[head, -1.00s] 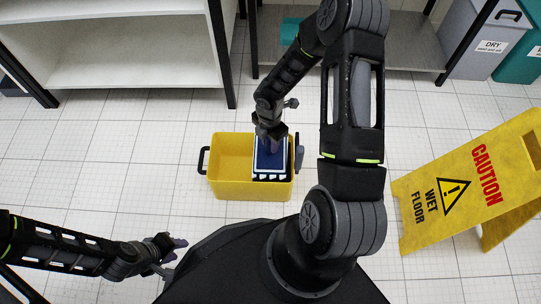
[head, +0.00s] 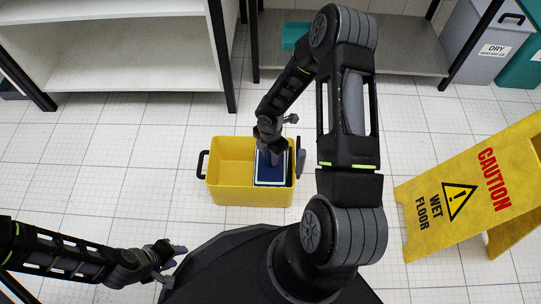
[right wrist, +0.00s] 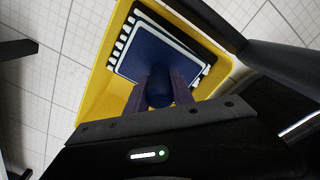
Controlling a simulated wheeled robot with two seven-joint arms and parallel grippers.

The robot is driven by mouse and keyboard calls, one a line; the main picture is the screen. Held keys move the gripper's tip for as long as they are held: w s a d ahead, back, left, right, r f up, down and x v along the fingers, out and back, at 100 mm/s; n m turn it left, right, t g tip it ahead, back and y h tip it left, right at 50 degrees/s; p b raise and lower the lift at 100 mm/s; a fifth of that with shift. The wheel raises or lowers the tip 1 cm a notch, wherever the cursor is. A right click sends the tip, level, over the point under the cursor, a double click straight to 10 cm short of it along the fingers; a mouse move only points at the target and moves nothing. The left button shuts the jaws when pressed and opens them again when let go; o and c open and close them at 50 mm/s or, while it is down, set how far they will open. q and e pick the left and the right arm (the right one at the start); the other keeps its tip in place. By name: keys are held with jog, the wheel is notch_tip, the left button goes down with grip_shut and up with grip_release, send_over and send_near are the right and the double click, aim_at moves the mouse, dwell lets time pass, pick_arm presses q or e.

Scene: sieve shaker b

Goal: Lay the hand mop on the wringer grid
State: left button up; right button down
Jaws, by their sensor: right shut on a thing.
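The hand mop is a flat blue pad with a white edge (head: 270,175) and a blue upright handle (right wrist: 159,88). My right gripper (head: 275,156) is shut on the handle from above; its two fingers clasp it in the right wrist view. The wringer grid (right wrist: 122,42) is black with light slots and sits in the right part of the yellow bucket (head: 230,195). The pad is over the grid and hides most of it, slightly turned against it. I cannot tell whether pad and grid touch. My left gripper (head: 174,262) is open and empty at lower left.
A black handle (head: 202,163) sticks out from the bucket's left side, and a grey part (head: 301,160) stands at its right. A yellow caution sign (head: 460,190) stands at right. White shelves (head: 130,50) and grey and teal bins are at the back. The floor left of the bucket is clear.

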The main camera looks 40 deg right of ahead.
jog(key=shift+f, duration=0.15)
jog(key=c, duration=1.1)
grip_release()
notch_tip(320, 180, up, 11)
jog(key=p, duration=0.5)
jog(key=shift+r, duration=0.7)
